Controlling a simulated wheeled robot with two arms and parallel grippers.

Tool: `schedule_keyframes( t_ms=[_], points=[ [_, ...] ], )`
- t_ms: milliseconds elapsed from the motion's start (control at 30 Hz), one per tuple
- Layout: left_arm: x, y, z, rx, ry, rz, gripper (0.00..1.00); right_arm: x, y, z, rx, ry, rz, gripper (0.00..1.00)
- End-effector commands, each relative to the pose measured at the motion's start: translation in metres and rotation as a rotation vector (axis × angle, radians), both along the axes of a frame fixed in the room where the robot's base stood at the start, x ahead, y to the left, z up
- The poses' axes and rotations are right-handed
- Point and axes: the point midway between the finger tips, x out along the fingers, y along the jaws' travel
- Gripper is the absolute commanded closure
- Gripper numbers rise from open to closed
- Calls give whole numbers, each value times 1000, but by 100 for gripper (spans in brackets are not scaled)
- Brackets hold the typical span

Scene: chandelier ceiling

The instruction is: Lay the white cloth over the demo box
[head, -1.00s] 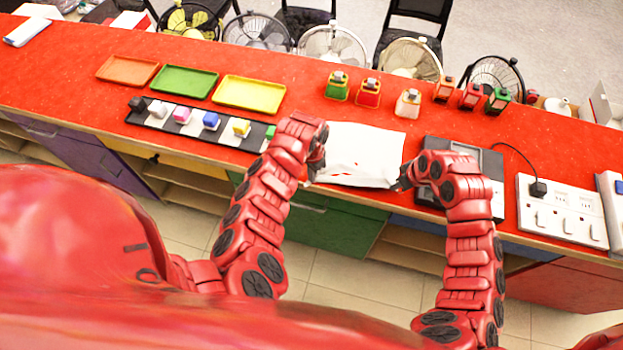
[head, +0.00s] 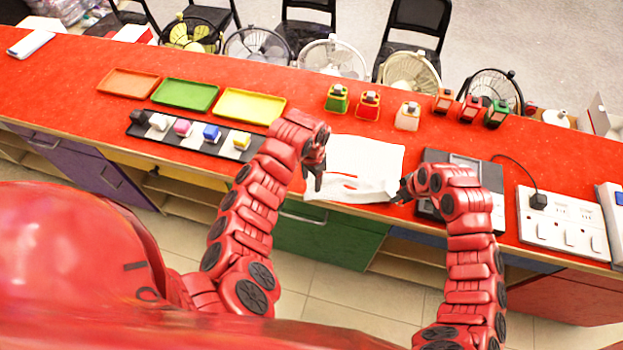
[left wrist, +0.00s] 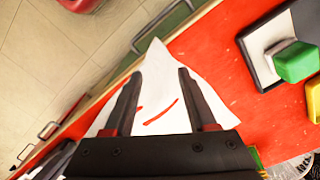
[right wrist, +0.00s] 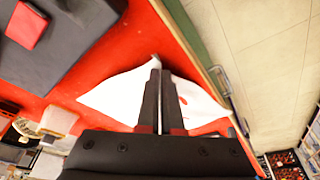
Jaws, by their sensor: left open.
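The white cloth (head: 368,158) lies on the red counter between my grippers, with a ridge and red patches near its front edge. My right gripper (head: 402,190) is at the front-right corner. Its fingers (right wrist: 160,75) are close together, pinching the cloth's edge.
A strip with coloured blocks (head: 190,135) and orange, green and yellow trays (head: 250,105) lie to the left. Small coloured lamps or bottles (head: 408,116) stand behind the cloth. A power strip (head: 562,220) with a plugged-in cable lies right of the box.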

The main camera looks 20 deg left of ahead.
Motion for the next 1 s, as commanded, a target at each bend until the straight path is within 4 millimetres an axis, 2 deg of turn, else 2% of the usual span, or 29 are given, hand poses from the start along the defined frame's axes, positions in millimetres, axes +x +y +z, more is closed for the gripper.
schedule_keyframes(
  t_ms=[33, 100, 367, 600, 700, 867, 1000],
  points=[
    [0, 0, 0, 0, 0, 0, 32, 0, 0, 0, 0, 0, 0, 100],
    [0, 0, 0, 0, 0, 0, 25, 0, 0, 0, 0, 0, 0, 100],
    [0, 0, 2, -1, -1, 0, 25, 0, 0, 0, 0, 0, 0, 100],
    [3, -1, 41, -6, -7, 0, 25, 0, 0, 0, 0, 0, 0, 100],
    [1, 0, 48, -2, -1, 1, 25, 0, 0, 0, 0, 0, 0, 100],
    [0, -1, 36, -1, 2, -1, 25, 0, 0, 0, 0, 0, 0, 100],
    [-2, 0, 14, 1, 5, 1, 25, 0, 0, 0, 0, 0, 0, 100]
  ],
)
